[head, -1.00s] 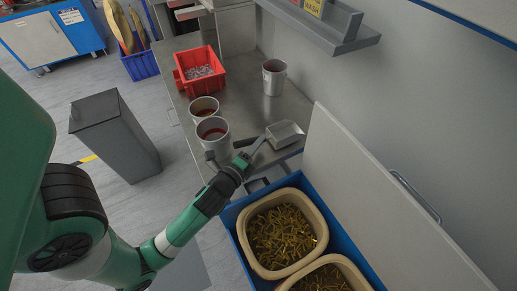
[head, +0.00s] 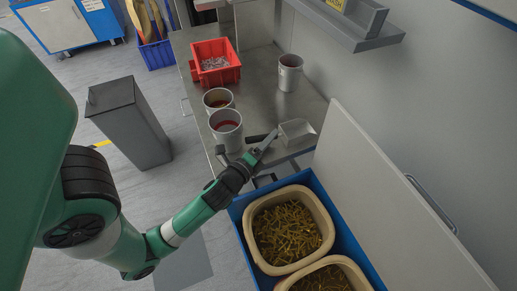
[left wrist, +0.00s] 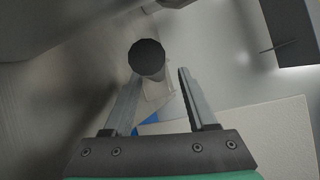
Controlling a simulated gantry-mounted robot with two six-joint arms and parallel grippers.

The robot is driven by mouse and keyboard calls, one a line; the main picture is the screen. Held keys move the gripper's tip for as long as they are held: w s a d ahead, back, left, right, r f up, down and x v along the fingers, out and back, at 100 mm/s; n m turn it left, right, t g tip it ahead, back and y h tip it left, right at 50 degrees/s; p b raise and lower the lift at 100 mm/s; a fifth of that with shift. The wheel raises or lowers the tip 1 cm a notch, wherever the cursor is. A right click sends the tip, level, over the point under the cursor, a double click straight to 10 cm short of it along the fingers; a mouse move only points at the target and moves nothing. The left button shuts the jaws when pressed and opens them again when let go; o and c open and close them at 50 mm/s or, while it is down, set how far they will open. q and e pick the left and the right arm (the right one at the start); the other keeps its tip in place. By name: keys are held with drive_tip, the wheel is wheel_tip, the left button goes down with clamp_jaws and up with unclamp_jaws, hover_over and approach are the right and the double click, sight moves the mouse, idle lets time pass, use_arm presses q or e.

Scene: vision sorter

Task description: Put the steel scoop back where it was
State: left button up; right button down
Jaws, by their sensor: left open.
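The steel scoop (head: 297,132) lies on the metal bench near its front edge, its pan to the right and its dark handle pointing left. My left gripper (head: 267,143) is open beside the handle, at the bench edge. In the left wrist view the round dark end of the scoop handle (left wrist: 147,58) faces the camera, ahead of the gap between the spread fingers (left wrist: 155,85). Part of the pale pan shows behind it. The fingers do not appear closed on anything. My right gripper is in neither view.
Two metal cups (head: 226,130) with reddish contents stand left of the scoop, close to my gripper. A red bin (head: 214,62) and another cup (head: 290,73) are farther back. A blue crate (head: 238,208) with tubs of brass-coloured pieces is in front, beside an upright pale panel (head: 370,180).

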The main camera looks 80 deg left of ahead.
use_arm(q)
drive_tip(key=b+v, duration=0.1)
drive_tip(key=v, duration=1)
drive_tip(key=shift+s+d, duration=0.15)
drive_tip(key=shift+s, duration=0.1)
